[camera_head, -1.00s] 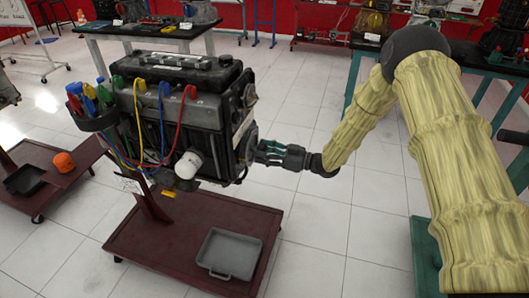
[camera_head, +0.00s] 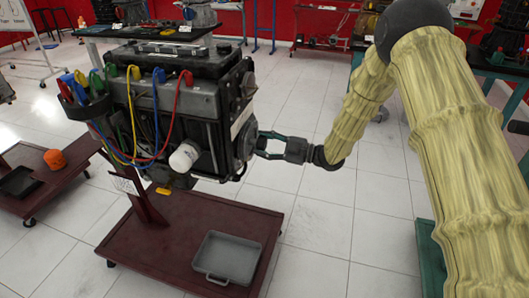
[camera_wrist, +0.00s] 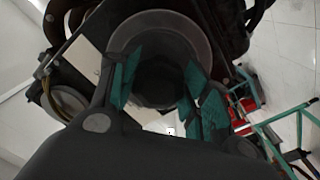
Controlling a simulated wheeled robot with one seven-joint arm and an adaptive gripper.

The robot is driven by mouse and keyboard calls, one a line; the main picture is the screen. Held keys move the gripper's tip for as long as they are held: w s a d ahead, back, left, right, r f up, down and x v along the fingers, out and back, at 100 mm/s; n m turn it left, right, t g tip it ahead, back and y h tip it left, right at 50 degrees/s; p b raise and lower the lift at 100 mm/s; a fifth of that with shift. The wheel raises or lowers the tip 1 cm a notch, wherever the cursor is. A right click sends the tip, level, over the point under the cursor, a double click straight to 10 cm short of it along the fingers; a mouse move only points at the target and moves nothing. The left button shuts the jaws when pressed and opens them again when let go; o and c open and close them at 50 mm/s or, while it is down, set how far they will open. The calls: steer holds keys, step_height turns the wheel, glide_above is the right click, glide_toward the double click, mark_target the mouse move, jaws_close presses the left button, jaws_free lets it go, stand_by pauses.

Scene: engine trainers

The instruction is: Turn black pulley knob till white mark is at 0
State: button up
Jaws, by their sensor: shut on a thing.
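The engine (camera_head: 175,95) stands on a dark red wheeled stand. The black pulley knob (camera_wrist: 158,82) is a dark round piece inside a grey ring (camera_wrist: 165,22) in the wrist view. My gripper (camera_head: 262,145) reaches the right side of the engine from the right, at the pulley (camera_head: 246,140). In the wrist view, the teal finger pads of my gripper (camera_wrist: 163,88) lie on both sides of the knob and are shut on it. The white mark and the 0 cannot be made out; the front of the knob is partly hidden by my gripper.
A grey tray (camera_head: 228,262) lies on the stand base (camera_head: 150,235) below. Coloured cables and a holder of tools (camera_head: 85,100) are on the engine's left. A low cart with an orange item (camera_head: 54,159) is at the left.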

steer(key=n+b, duration=0.5)
steer(key=shift+w+f+n+b, duration=0.1)
steer(key=shift+f+n+b, duration=0.1)
steer(key=shift+n+b, duration=0.15)
steer(key=n+b, duration=0.3)
steer(key=shift+r, duration=0.1)
steer(key=shift+d+r+n+b, duration=0.1)
steer(key=shift+r+n+b, duration=0.1)
steer(key=shift+n+b, duration=0.6)
steer(key=shift+r, duration=0.1)
steer(key=o, duration=1)
steer(key=shift+d, duration=0.1)
steer(key=v, duration=1.2)
